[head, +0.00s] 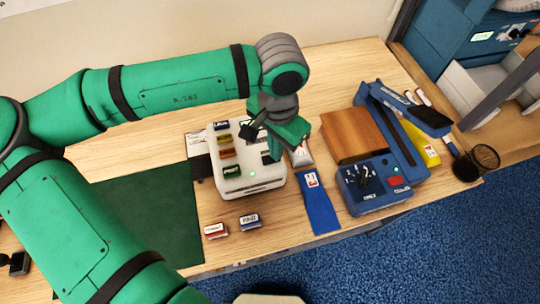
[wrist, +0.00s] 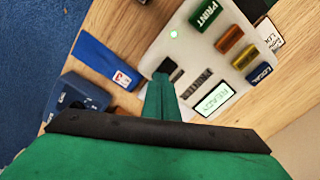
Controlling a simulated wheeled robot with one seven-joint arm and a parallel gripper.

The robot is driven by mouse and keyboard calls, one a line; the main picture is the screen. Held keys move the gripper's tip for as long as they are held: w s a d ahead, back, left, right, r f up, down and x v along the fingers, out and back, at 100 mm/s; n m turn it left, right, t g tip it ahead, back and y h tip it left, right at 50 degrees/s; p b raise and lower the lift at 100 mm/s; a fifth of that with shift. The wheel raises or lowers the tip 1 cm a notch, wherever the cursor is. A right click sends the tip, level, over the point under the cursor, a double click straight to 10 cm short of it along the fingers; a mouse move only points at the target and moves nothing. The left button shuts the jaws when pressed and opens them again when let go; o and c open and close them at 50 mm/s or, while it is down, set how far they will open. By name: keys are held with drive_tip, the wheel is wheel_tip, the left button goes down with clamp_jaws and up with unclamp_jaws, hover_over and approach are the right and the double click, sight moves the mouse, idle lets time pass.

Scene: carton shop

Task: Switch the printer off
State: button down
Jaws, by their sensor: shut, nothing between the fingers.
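The printer (head: 253,184) is a white box on the wooden table, with coloured label blocks, one reading PRINT, on its top. It also shows in the wrist view (wrist: 185,52), with a lit green light (wrist: 173,34) and a green screen (wrist: 213,100) that seems to read READY. A black switch-like part (wrist: 171,68) lies right at my fingertips. My gripper (wrist: 160,78) is shut and empty, pointing down over the printer's right side; it also shows in the head view (head: 273,155). I cannot tell whether it touches the black part, which the fingers partly cover.
A blue machine (head: 380,205) with a brown block (head: 352,135) stands right of the printer. A blue strip (head: 318,203) lies between them. Two small label blocks, red (head: 216,231) and blue (head: 250,221), lie in front. A dark green mat (head: 150,215) lies left; a black mesh cup (head: 475,165) stands far right.

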drive_tip(key=shift+r, duration=3.5)
